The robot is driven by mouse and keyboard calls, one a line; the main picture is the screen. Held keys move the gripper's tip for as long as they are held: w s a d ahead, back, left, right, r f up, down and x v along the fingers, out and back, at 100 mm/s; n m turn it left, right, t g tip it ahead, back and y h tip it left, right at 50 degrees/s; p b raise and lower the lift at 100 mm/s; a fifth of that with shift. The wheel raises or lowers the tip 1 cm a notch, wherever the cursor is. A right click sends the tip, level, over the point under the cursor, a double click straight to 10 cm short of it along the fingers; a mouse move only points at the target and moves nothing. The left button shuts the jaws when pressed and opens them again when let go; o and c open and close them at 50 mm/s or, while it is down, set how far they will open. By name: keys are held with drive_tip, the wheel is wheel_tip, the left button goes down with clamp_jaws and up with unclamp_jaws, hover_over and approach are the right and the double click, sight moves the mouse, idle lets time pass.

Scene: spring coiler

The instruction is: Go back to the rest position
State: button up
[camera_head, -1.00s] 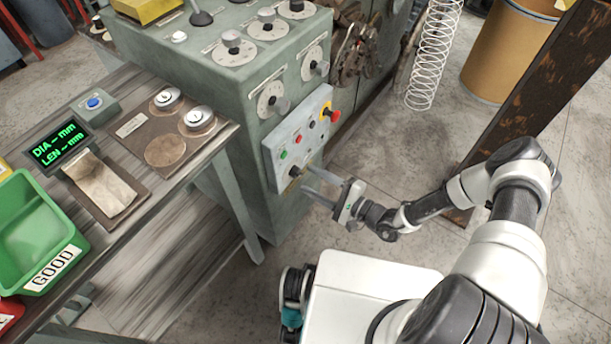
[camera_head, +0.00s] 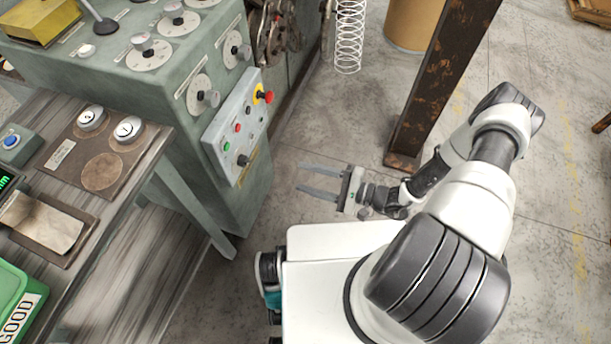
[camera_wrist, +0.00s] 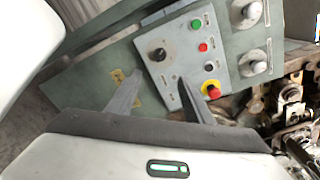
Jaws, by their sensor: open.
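My gripper (camera_head: 318,182) is open and empty. In the head view it hangs over the floor to the right of the green machine (camera_head: 175,85), with its two fingers pointing left toward the control panel (camera_head: 238,130). There is a clear gap between the fingertips and the panel. In the wrist view the gripper fingers (camera_wrist: 157,95) stand apart below the panel (camera_wrist: 205,60), with its black knob, several buttons and red emergency stop on yellow.
A workbench (camera_head: 110,225) with a green GOOD bin (camera_head: 22,300) stands at the left. A rusty post (camera_head: 435,90) rises close behind my arm. A white spring (camera_head: 348,40) hangs near a brown drum (camera_head: 412,22). Floor at the right is free.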

idle(0.3)
drive_tip(key=s+d+r+n+h+p, duration=0.3)
drive_tip(key=r+h+p, duration=0.2)
drive_tip(key=r, duration=1.5)
drive_tip(key=s+d+r+n+h+p, duration=0.4)
drive_tip(key=r+h+p, duration=0.1)
drive_tip(key=r, duration=1.6)
drive_tip(key=s+d+r+n+g+h+p, duration=0.1)
drive_tip(key=s+d+r+n+h+p, duration=0.2)
drive_tip(key=r, duration=1.7)
drive_tip(key=n+h+p, duration=0.1)
drive_tip(key=h+p, duration=0.1)
drive_tip(key=shift+s+d+r+h+p, duration=0.25)
drive_tip(key=shift+s+d+h+p, duration=0.05)
drive_tip(key=shift+s+d, duration=0.1)
